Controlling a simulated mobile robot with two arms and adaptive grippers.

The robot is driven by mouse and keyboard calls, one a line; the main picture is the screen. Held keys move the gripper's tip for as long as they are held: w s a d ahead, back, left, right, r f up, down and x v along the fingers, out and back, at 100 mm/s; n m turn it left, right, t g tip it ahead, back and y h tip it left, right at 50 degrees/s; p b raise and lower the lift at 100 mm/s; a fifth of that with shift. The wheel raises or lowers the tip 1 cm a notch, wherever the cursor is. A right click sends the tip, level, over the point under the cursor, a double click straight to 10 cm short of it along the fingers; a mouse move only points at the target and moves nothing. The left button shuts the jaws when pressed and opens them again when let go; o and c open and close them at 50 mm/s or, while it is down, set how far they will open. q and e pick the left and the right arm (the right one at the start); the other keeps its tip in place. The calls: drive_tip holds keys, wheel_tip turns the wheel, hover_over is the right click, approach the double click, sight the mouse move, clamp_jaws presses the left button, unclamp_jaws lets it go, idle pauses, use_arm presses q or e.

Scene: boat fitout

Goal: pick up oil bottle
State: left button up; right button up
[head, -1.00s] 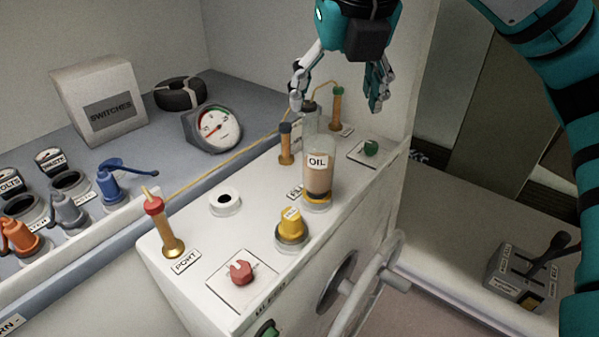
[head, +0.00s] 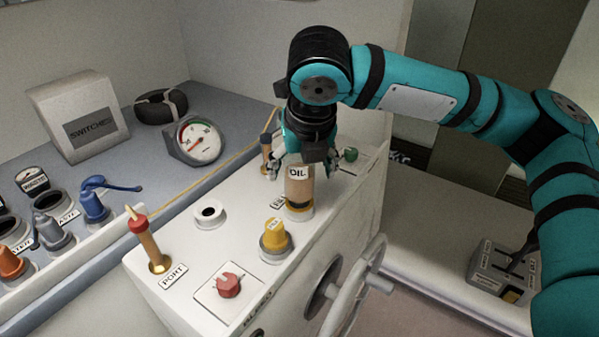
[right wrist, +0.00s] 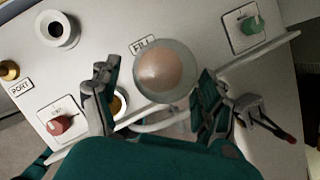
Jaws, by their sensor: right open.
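The oil bottle (head: 299,187) is a clear cylinder with brownish contents and an OIL label. It stands upright on the white console (head: 190,262). My right gripper (head: 302,166) is above and around its upper part in the head view. In the right wrist view the bottle (right wrist: 166,74) shows from above, between the two spread fingers of my right gripper (right wrist: 158,92). The right gripper is open, and gaps show between fingers and bottle. The bottle's top is partly hidden by the gripper in the head view. My left gripper is not in view.
A yellow cap (head: 276,236) stands close in front of the bottle. A red-topped post (head: 150,243), a red knob (head: 229,285) and a white ring fitting (head: 209,213) are on the console. A green knob (head: 351,154) is behind. A handwheel (head: 355,285) juts from the console's side.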

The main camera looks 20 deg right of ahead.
drive_tip(key=shift+x, duration=1.3)
drive_tip(key=shift+r, duration=0.1)
drive_tip(key=c, duration=0.4)
clamp_jaws()
drive_tip(key=shift+w+r, duration=0.1)
drive_tip(key=shift+r, duration=0.4)
wheel_tip(320, 180, up, 2)
drive_tip(key=shift+r+b, duration=0.15)
drive_tip(key=shift+b, duration=0.35)
drive_tip(key=s+d+b, duration=0.1)
drive_tip(key=s+d, duration=0.2)
drive_tip(key=s, duration=0.4)
drive_tip(key=s+d+r+b, duration=0.1)
drive_tip(key=s+d+b, duration=0.1)
drive_tip(key=s, duration=0.5)
drive_tip(key=shift+s+d+r, duration=0.35)
drive_tip(key=shift+s+d, duration=0.05)
drive_tip(key=shift+d, duration=0.25)
